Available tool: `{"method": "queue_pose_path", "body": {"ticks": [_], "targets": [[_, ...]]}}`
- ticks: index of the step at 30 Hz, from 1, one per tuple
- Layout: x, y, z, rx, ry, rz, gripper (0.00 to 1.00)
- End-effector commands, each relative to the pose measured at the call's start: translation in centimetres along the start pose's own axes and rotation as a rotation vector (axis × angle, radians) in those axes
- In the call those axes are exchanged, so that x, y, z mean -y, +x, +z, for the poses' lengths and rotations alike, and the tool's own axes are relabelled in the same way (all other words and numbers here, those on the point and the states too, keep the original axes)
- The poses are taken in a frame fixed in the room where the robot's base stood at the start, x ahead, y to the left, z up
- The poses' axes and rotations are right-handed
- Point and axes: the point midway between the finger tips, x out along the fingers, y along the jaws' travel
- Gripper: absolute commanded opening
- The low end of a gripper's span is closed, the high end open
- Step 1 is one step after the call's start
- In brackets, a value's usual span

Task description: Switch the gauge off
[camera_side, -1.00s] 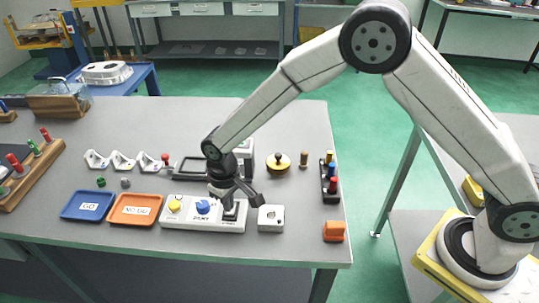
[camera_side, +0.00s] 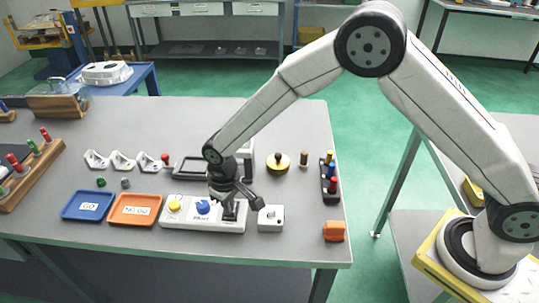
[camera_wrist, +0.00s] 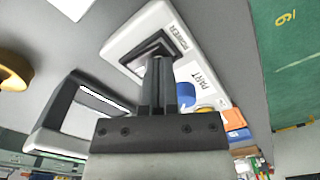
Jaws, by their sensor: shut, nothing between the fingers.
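The gauge's white control box (camera_side: 187,222) lies on the grey bench, with a yellow button (camera_side: 175,206) and a blue knob (camera_side: 203,207) on its top. In the wrist view the box (camera_wrist: 122,42) carries the words POWER and PART. A black power switch (camera_wrist: 137,63) in a dark frame sits by the POWER label. My gripper (camera_wrist: 160,62) is shut and empty, its fingertips over the switch and hiding part of it. In the side view my gripper (camera_side: 238,203) is low at the right end of the box. Contact with the switch and its position cannot be told.
A white block (camera_side: 270,219) stands just right of the box. An orange tray (camera_side: 117,216) and a blue tray (camera_side: 72,211) lie left. A dark-framed device (camera_side: 187,166) is behind. A yellow round part (camera_side: 278,162) and a rack of coloured pins (camera_side: 325,190) are at right.

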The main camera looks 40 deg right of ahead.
Motion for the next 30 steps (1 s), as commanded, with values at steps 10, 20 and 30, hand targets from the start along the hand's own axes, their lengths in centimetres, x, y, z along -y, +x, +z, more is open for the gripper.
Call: {"method": "queue_pose_path", "body": {"ticks": [10, 20, 30], "targets": [[0.0, 0.4, 0.0, 0.000, 0.000, 0.000, 0.00], [0.0, 0.8, 0.0, 0.000, 0.000, 0.000, 0.00], [0.0, -0.3, 0.0, -0.002, 0.000, 0.000, 0.00]]}}
